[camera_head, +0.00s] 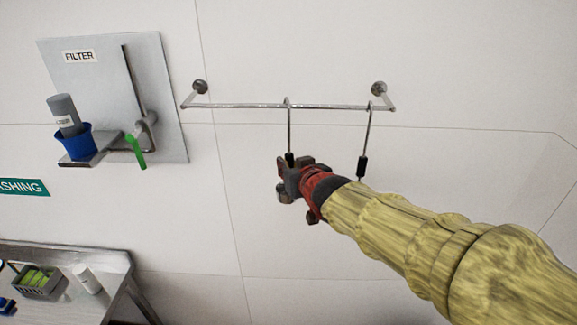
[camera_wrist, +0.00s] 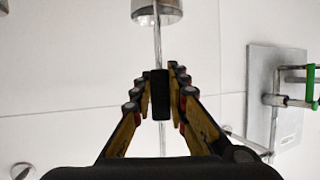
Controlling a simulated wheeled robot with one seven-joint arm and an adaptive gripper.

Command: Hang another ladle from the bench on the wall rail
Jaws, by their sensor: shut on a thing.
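The wall rail (camera_head: 240,105) is a thin metal bar on two wall brackets. My gripper (camera_head: 290,172) is below its middle, shut on the black grip of a ladle (camera_head: 290,130). This ladle's thin rod runs upright to a hook that shows at the rail; I cannot tell whether the rail bears its weight. In the wrist view my gripper (camera_wrist: 160,92) closes around the black grip, and the ladle's metal bowl (camera_wrist: 157,10) shows at the top edge. A second ladle (camera_head: 367,135) hangs near the rail's right end, its lower part hidden behind my arm.
A filter panel (camera_head: 85,50) with a blue cup (camera_head: 75,141), a grey cylinder and a green handle (camera_head: 136,152) is on the wall at left. A metal bench (camera_head: 105,258) at lower left bears a grey basket (camera_head: 40,291) and a white cylinder (camera_head: 87,279). The rail's left part is free.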

